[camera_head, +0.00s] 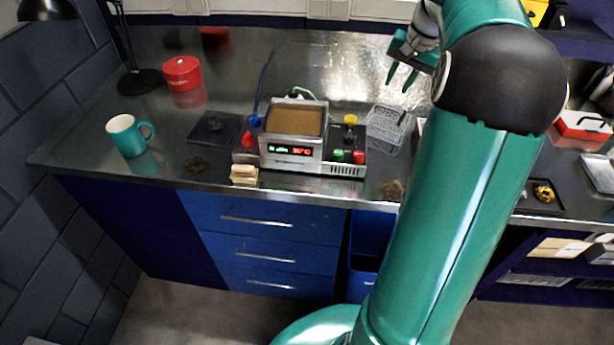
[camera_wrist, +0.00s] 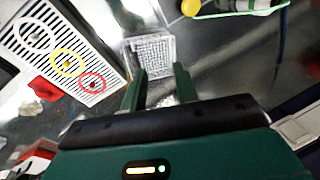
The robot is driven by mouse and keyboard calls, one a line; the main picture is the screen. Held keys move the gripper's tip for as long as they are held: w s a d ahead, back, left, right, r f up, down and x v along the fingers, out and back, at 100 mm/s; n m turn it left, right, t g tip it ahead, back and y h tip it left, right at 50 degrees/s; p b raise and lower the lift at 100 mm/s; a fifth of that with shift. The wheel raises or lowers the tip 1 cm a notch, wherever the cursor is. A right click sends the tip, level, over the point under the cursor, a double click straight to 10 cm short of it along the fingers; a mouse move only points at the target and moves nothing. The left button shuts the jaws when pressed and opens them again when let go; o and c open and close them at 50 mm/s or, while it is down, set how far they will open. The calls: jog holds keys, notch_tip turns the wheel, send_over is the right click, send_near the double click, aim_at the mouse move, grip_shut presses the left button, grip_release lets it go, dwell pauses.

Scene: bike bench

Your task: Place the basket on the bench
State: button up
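A small clear, grid-patterned basket (camera_head: 388,128) appears to stand on the metal bench top (camera_head: 345,70), just right of the electronic station. It also shows in the wrist view (camera_wrist: 150,50), beyond my fingertips. My gripper (camera_head: 403,77) is in the air above the bench, higher in the picture than the basket. Its two green fingers are apart with nothing between them, as the wrist view also shows (camera_wrist: 159,84). I see no contact between the fingers and the basket.
The station (camera_head: 293,148) with lit display stands left of the basket. A teal mug (camera_head: 127,137), red tin (camera_head: 182,73) and black lamp (camera_head: 139,80) are further left. My arm hides bench right of the basket. Blue drawers (camera_head: 265,240) lie below. Bare bench lies behind the station.

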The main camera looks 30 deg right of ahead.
jog(key=s+a+r+n+h, duration=0.1)
jog(key=s+a+r+n, duration=0.1)
jog(key=a, duration=0.9)
jog(key=s+a+r+n, duration=0.2)
jog(key=s+a+n, duration=0.1)
jog(key=a, duration=0.7)
jog(key=s+a+f+n+t, duration=0.1)
jog(key=s+a+f+n, duration=0.1)
jog(key=s+a, duration=0.5)
jog(key=s+a+f+n+t, duration=0.2)
jog(key=s+a+f+n, duration=0.1)
jog(key=s+a, duration=0.4)
jog(key=shift+a, duration=0.5)
jog(key=shift+w, duration=0.1)
